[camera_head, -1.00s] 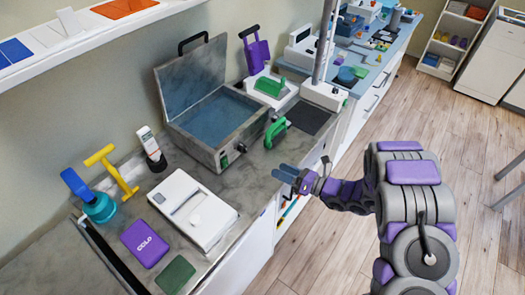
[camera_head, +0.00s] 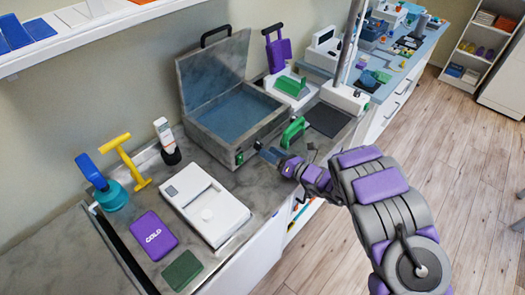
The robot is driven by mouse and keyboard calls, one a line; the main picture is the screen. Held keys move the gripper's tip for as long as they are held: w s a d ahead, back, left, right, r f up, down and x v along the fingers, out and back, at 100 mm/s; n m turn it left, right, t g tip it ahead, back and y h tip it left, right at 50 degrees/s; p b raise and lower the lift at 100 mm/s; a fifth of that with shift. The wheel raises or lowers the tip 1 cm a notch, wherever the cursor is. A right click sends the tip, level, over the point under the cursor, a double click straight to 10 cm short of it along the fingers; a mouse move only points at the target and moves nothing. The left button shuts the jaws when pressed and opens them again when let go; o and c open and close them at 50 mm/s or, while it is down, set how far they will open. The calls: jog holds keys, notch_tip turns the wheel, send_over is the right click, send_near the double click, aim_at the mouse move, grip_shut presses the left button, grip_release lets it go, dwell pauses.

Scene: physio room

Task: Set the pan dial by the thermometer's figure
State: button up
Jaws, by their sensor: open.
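The pan (camera_head: 212,142) is a grey metal box with its lid (camera_head: 215,72) raised and blue inside. Its front face bears a small dark knob (camera_head: 257,146), seemingly the dial, and a green-marked spot (camera_head: 239,158) to its left. The dial's setting is too small to read. A white handheld device, seemingly the thermometer (camera_head: 163,131), stands upright in a dark base left of the pan; its figure is unreadable. My gripper (camera_head: 267,154) is open and empty, just in front of the pan's right front, close to the knob. I cannot tell whether it touches.
A green-handled tool (camera_head: 293,130) stands right of the pan, close to my gripper. On the counter's front left are a white device (camera_head: 212,203), a purple COLD pack (camera_head: 153,235) and a dark green pad (camera_head: 182,271). A pole (camera_head: 350,40) rises behind on the right.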

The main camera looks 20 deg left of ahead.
aim_at(259, 147)
jog(key=shift+x, duration=0.85)
jog(key=shift+b+x, duration=0.35)
jog(key=shift+x, duration=0.7)
jog(key=shift+d+r, duration=0.1)
jog(key=shift+d, duration=0.15)
jog(key=c, duration=1)
jog(key=shift+c, duration=0.2)
